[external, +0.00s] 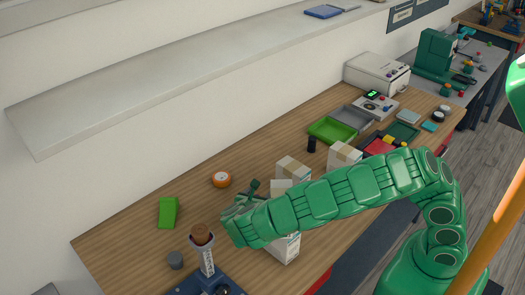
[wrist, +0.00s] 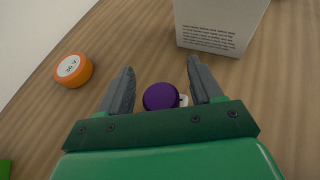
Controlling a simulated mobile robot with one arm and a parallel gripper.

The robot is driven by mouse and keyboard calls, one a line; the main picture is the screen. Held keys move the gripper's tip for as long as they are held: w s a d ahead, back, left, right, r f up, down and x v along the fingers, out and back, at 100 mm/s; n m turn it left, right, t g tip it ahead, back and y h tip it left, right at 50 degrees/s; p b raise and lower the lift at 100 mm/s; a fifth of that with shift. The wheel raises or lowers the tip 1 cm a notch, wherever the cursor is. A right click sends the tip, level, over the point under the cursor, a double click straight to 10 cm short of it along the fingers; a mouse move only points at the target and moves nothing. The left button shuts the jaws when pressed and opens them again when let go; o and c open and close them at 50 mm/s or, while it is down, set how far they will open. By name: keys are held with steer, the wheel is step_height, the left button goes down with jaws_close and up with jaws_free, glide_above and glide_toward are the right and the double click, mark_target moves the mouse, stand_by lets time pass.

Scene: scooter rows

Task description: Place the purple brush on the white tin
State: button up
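A round purple top (wrist: 161,96), which looks like the end of the purple brush, shows between my fingers in the wrist view, close to the palm. A small white piece (wrist: 183,100) sticks out beside it; I cannot tell what it belongs to. My gripper (wrist: 160,66) is open, with its two dark fingers apart on either side of the purple top and a gap visible on both sides. In the external view my gripper (external: 250,190) is low over the wooden table, and the brush is hidden there. I cannot make out the white tin in either view.
White cartons (external: 293,170) stand close beside my arm; one carton (wrist: 222,22) is just ahead of my right finger. An orange tape roll (wrist: 73,70) lies to the left. A green block (external: 168,212) and a brown-topped stand (external: 203,240) are nearer the table's left end.

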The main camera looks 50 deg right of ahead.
steer(key=shift+r, duration=0.15)
steer(key=v, duration=0.5)
steer(key=shift+a, duration=0.15)
step_height(320, 180, up, 7)
